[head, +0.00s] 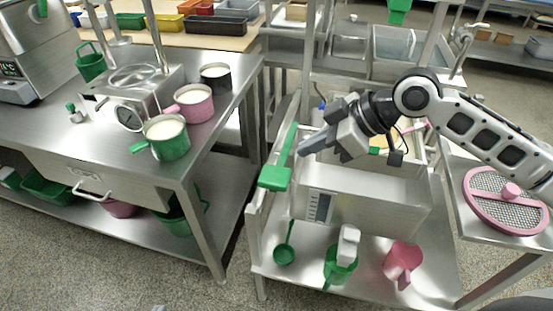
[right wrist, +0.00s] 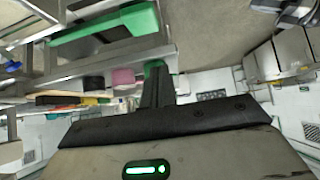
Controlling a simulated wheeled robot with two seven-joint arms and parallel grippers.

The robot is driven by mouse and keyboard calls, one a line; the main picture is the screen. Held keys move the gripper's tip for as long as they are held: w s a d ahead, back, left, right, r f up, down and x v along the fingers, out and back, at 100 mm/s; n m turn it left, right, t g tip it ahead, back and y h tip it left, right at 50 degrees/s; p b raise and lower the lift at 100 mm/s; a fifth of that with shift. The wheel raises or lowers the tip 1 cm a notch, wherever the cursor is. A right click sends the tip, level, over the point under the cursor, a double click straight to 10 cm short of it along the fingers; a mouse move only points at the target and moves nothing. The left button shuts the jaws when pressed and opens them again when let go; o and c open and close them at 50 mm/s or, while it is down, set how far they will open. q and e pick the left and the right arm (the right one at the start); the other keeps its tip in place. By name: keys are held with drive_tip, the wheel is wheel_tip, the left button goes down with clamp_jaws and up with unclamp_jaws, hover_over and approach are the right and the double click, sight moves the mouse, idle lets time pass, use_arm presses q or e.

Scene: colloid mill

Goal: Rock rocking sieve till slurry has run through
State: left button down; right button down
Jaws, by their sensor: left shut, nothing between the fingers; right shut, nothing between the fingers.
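A steel box-shaped unit (head: 365,197) with a dark gauge strip on its front stands on a steel stand in the head view. I take it for the rocking sieve, but cannot be sure. A green paddle-like handle (head: 275,178) on a green bar is at its left side; a large green part (right wrist: 105,32), likely this handle, shows in the right wrist view. My right gripper (head: 302,150) is shut and empty, just right of the green bar, above the box's left end. Its shut fingers show in the right wrist view (right wrist: 155,82). My arm hides much of the box's inside; no slurry shows there.
A round pink-rimmed mesh sieve (head: 505,198) lies on the right-hand table. Green (head: 168,140), pink (head: 193,104) and black (head: 215,77) pots of white liquid stand on the left bench.

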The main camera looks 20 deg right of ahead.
drive_tip(key=shift+d+r, duration=0.3)
drive_tip(key=shift+r, duration=0.3)
hover_over(264, 181)
drive_tip(key=s+d, duration=0.2)
drive_tip(key=f, duration=0.7)
drive_tip(key=shift+w+d, duration=0.2)
drive_tip(key=shift+w, duration=0.05)
wheel_tip(264, 181, down, 3)
drive_tip(key=shift+f, duration=0.55)
drive_tip(key=shift+f, duration=0.1)
